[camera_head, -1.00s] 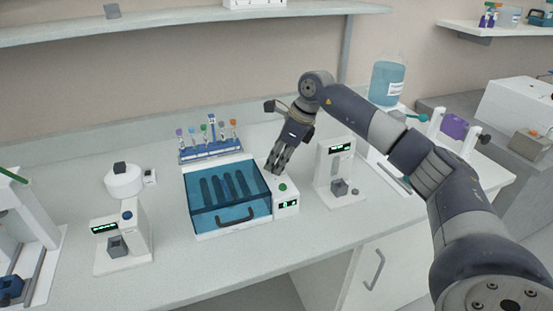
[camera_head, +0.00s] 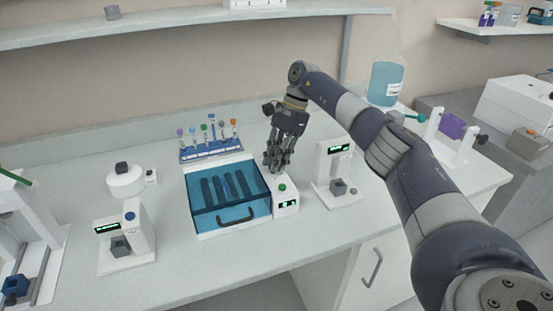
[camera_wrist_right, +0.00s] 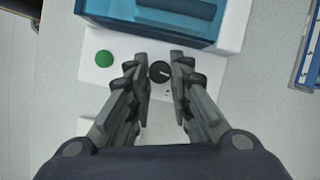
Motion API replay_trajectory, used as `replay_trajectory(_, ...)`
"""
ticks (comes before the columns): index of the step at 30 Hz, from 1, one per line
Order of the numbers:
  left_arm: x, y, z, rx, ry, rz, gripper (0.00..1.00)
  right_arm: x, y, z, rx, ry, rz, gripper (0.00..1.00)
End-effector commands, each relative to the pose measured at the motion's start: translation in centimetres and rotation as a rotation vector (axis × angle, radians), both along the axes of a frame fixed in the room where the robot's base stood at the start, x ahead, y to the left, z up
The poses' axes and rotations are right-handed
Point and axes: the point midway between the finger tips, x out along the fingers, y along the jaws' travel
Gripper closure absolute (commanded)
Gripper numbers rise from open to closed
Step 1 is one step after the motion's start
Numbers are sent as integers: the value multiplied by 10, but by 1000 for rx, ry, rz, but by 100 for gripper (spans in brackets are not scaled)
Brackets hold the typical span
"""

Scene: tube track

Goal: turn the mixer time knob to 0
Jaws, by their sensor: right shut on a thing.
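The mixer (camera_head: 190,182) is a white box with a clear blue lid, in the middle of the bench. Its control panel (camera_head: 290,204) on the right side carries a green button (camera_head: 282,187) and a small lit display. In the right wrist view the time knob (camera_wrist_right: 160,71) is a round black dial with a light mark, beside the green button (camera_wrist_right: 104,58). My right gripper (camera_head: 276,168) points down at the panel's far end; its fingertips (camera_wrist_right: 159,74) are closed on either side of the knob. In the head view the fingers hide the knob. My left gripper is not in view.
A rack of capped tubes (camera_head: 211,150) stands behind the mixer. A white device with a display (camera_head: 332,165) stands close on the right, another (camera_head: 140,235) at front left. A small round white device (camera_head: 125,185) is at the left. Bench in front of the mixer is clear.

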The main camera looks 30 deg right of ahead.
Motion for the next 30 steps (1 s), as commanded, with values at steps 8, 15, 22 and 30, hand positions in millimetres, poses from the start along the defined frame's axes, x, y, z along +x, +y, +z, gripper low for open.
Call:
replay_trajectory(8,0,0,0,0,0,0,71,2,1,0,0,-2,97,100)
replay_trajectory(15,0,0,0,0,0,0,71,1,1,0,0,0,120,100)
replay_trajectory(22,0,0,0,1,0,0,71,1,1,-1,0,0,120,100)
replay_trajectory(30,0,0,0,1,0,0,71,1,1,-1,0,0,119,71)
